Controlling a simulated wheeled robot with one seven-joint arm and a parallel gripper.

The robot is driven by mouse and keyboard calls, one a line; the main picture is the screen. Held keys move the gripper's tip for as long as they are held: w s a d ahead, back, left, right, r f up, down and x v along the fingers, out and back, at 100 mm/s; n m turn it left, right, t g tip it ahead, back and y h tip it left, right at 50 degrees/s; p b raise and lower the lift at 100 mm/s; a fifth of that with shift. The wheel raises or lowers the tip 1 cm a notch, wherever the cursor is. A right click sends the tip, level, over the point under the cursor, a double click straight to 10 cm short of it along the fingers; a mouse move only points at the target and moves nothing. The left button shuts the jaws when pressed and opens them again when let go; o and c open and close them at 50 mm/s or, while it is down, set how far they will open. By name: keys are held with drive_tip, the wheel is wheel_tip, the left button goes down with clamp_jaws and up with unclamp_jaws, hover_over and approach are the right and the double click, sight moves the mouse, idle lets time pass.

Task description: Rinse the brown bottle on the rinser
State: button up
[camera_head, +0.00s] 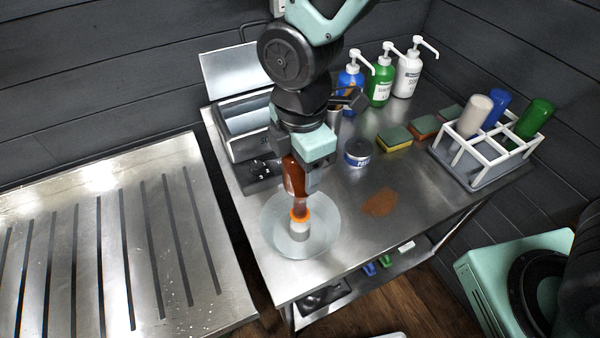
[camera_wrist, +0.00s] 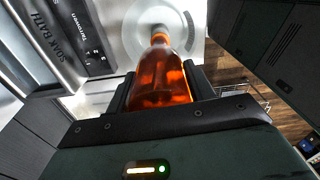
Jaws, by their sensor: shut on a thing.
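The brown bottle (camera_head: 294,178) is upside down in my gripper (camera_head: 303,170), neck pointing down. In the wrist view the amber bottle (camera_wrist: 160,80) sits between the two dark fingers (camera_wrist: 160,92). The rinser (camera_head: 272,232) is a clear round bowl with a white centre post, standing near the front left of the steel table. The bottle's neck is over the middle of the bowl, and an orange ring shows where neck and post meet. I cannot tell whether the mouth touches the post. The rinser's pale bowl (camera_wrist: 133,38) also shows beyond the neck in the wrist view.
A soak bath (camera_head: 242,148) stands close behind the rinser. A blue-labelled tub (camera_head: 357,153), sponges (camera_head: 394,138), pump bottles (camera_head: 380,80) and a white rack (camera_head: 463,160) with coloured bottles are further back and right. A brown stain (camera_head: 380,202) marks the table. A slotted steel drainer (camera_head: 110,240) is left.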

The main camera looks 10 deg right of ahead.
drive_tip(key=shift+r, duration=0.15)
drive_tip(key=shift+r+p, duration=0.9)
drive_tip(key=shift+p, duration=0.1)
drive_tip(key=shift+f, duration=0.15)
idle(0.4)
drive_tip(key=shift+f+b, duration=0.7)
drive_tip(key=shift+f, duration=0.2)
drive_tip(key=shift+r+p, duration=0.95)
drive_tip(key=shift+r, duration=0.25)
